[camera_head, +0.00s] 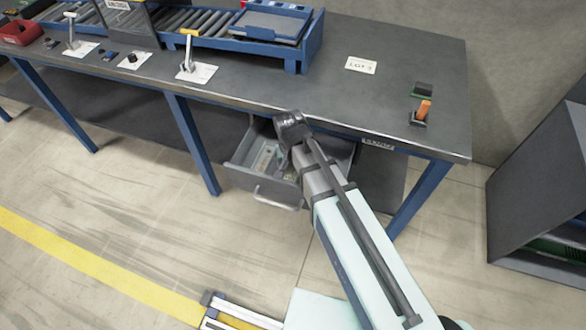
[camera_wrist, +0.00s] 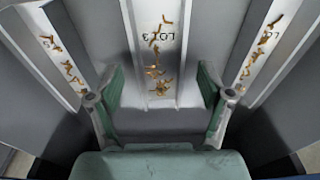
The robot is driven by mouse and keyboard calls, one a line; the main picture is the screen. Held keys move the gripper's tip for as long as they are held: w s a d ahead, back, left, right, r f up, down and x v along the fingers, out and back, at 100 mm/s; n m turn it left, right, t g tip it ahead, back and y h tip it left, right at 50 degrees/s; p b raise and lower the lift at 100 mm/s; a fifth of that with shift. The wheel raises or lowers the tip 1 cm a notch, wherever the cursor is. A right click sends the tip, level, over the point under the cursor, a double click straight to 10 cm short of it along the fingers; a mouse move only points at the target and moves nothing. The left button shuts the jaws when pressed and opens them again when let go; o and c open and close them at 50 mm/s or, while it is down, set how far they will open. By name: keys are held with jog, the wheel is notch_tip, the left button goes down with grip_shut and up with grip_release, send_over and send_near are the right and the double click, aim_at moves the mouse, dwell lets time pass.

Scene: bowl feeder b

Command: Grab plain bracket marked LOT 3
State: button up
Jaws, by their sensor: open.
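An open drawer (camera_head: 246,178) hangs under the bench, partly hidden behind my arm. In the wrist view it has light lanes between grey dividers. The middle lane is printed LOT 3 (camera_wrist: 166,37), and several small brown-gold pieces (camera_wrist: 154,72) lie along it, too small to tell plain from other kinds. Similar pieces lie in the left lane (camera_wrist: 68,70) and in the right lane (camera_wrist: 250,68), whose print is partly cut off. My gripper (camera_wrist: 161,74) is open and empty, its green fingers on either side of the middle lane. In the head view its fingers are hidden.
The bench top (camera_head: 300,92) is above the drawer, with a card (camera_head: 361,65) reading LOT and an unclear number. A roller conveyor (camera_head: 205,22), a blue tray (camera_head: 270,22) and an orange-handled item (camera_head: 422,112) stand on it. A dark cabinet (camera_head: 535,190) is at right.

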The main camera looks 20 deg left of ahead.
jog(key=shift+f, duration=0.35)
jog(key=c, duration=1.3)
